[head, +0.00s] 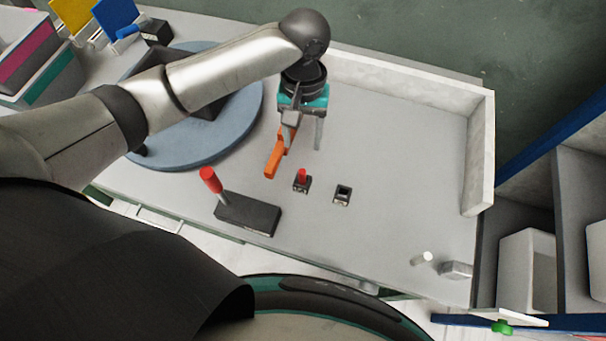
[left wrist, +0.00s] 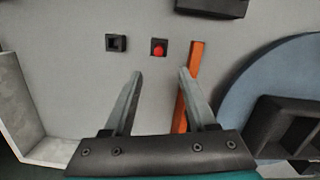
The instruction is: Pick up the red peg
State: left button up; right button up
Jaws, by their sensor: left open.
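The red peg (head: 302,174) stands upright in a small black socket block (head: 301,187) on the grey worktop. In the left wrist view the red peg (left wrist: 158,51) shows from above, just beyond the gap between my fingertips. My left gripper (head: 304,138) is open and empty, pointing down above the worktop, behind the peg in the head view. Its two fingers (left wrist: 160,75) are spread apart and do not touch the peg. My right gripper is not in view.
An orange bar (head: 277,160) lies close to the peg and partly under one finger. An empty black socket block (head: 342,194) is to the right. A black press base (head: 247,214) with a red-topped post (head: 209,179) stands at front left. The right worktop is mostly clear.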

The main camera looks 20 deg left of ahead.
aim_at(302, 171)
pick_arm(q)
jog(key=f, duration=0.4)
jog(key=f+b, duration=0.1)
jog(key=f, duration=0.1)
jog(key=shift+s+d+f, duration=0.1)
jog(key=shift+s+f, duration=0.2)
jog(key=shift+s, duration=0.1)
jog(key=f, duration=0.2)
jog(key=s+f+b, duration=0.1)
jog(key=f, duration=0.2)
jog(key=shift+d+f, duration=0.1)
jog(key=shift+d, duration=0.05)
jog(key=shift+c, duration=0.4)
grip_shut()
